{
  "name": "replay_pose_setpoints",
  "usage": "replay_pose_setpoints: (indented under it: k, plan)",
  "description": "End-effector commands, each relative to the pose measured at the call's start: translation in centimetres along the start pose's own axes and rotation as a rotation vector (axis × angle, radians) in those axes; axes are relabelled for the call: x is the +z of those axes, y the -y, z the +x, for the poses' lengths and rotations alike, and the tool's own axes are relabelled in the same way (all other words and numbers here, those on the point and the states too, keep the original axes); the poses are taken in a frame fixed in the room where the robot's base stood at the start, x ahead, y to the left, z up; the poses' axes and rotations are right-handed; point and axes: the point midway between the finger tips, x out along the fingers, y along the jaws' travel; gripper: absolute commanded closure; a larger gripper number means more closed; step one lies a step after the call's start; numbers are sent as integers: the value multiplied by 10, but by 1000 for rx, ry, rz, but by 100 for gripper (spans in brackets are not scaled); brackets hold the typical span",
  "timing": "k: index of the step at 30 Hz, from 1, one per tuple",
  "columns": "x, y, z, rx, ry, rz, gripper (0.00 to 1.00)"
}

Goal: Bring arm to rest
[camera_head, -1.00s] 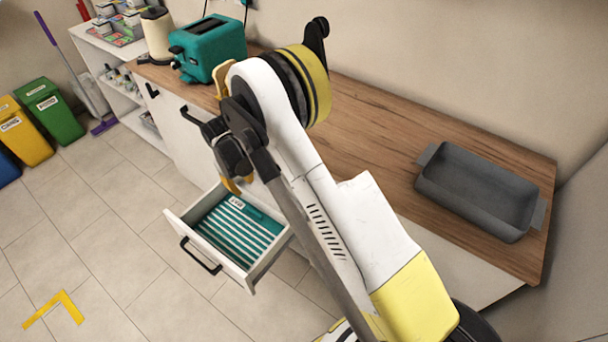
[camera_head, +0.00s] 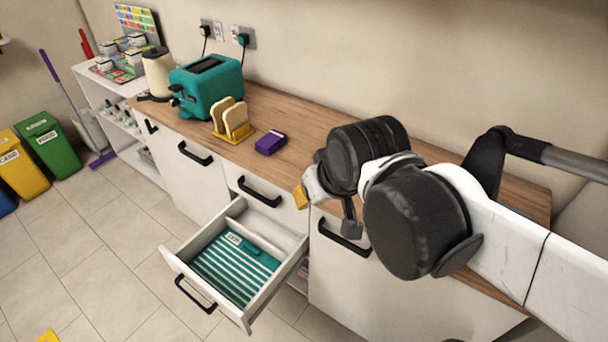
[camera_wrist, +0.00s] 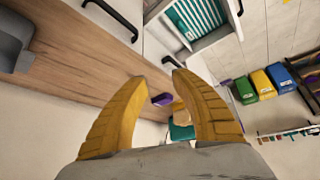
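My arm is folded in the right half of the head view. My gripper (camera_wrist: 161,80) shows in the wrist view as two yellow fingers standing apart with nothing between them. In the head view only a small yellow part of it is seen, above the front of the counter; the rest is hidden behind the wrist joints.
An open drawer (camera_head: 208,305) with a striped teal cloth juts out below the wooden counter (camera_head: 290,108). A teal toaster (camera_head: 208,86), bread in a yellow rack (camera_head: 233,138) and a purple box (camera_head: 270,143) stand on the counter. A grey tray (camera_wrist: 14,42) lies there too.

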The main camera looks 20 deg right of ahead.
Motion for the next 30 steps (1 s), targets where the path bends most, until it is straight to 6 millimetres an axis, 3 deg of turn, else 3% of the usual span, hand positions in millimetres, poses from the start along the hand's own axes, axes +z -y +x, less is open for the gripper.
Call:
replay_pose_setpoints:
  k: [3, 7, 30]
  plan:
    - [23, -4, -8, 5, -36, 37, 69]
    - [34, -6, -10, 8, -55, 58, 69]
    - [35, -6, -11, 8, -58, 60, 69]
